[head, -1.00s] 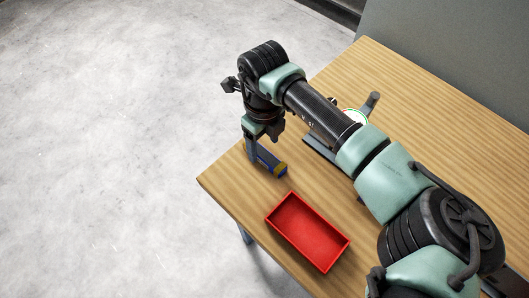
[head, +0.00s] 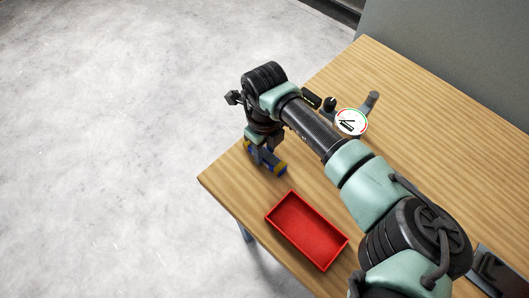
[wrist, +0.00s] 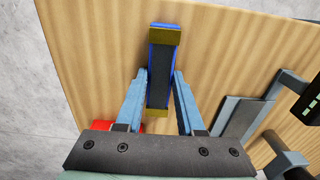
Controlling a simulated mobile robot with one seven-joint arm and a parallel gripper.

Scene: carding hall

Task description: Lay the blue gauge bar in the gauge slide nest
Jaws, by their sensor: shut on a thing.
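The blue gauge bar (head: 275,165) has yellow ends and a dark upper face. It lies near the table's left corner in the head view. In the wrist view the bar (wrist: 164,65) points away from me between the two fingers. My gripper (wrist: 161,78) is shut on its sides, and the gripper (head: 264,156) also shows in the head view. I cannot tell whether the bar touches the table. A grey plate (wrist: 240,118) with a raised edge, possibly the gauge slide nest, lies to the right in the wrist view; my arm hides that area in the head view.
An open, empty red tray (head: 308,232) stands in front of the bar. A round dial gauge (head: 351,122) on a grey stand is to the right, behind my forearm. A dark fixture (head: 491,268) is at the lower right. The table (head: 460,120) is bare on the right.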

